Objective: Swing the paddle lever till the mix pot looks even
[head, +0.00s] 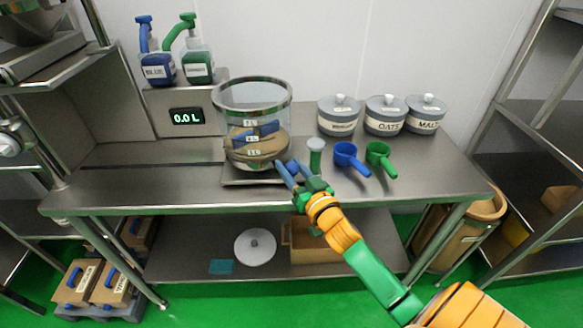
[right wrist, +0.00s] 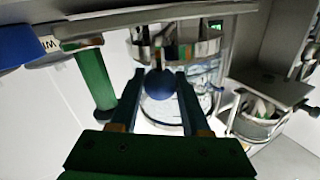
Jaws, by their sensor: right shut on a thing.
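The mix pot (head: 252,115) is a clear round vessel with a metal rim, standing on a low plate on the steel table in the head view. A blue paddle (head: 262,130) and brown contents show through its wall; whether the mix is even cannot be told. My right gripper (head: 288,172) is at the pot's lower right side. In the right wrist view, my right gripper (right wrist: 160,100) is shut on a round blue knob, which I take as the lever's end (right wrist: 160,83). The rest of the lever is hidden. My left gripper is not in view.
A green post with a pale cap (head: 316,155) stands close right of my right gripper. Blue (head: 347,157) and green (head: 380,157) scoops lie beyond it, before lidded jars (head: 385,115). Two pump bottles stand on the display box (head: 186,117), reading 0.0 L. The table's left front is clear.

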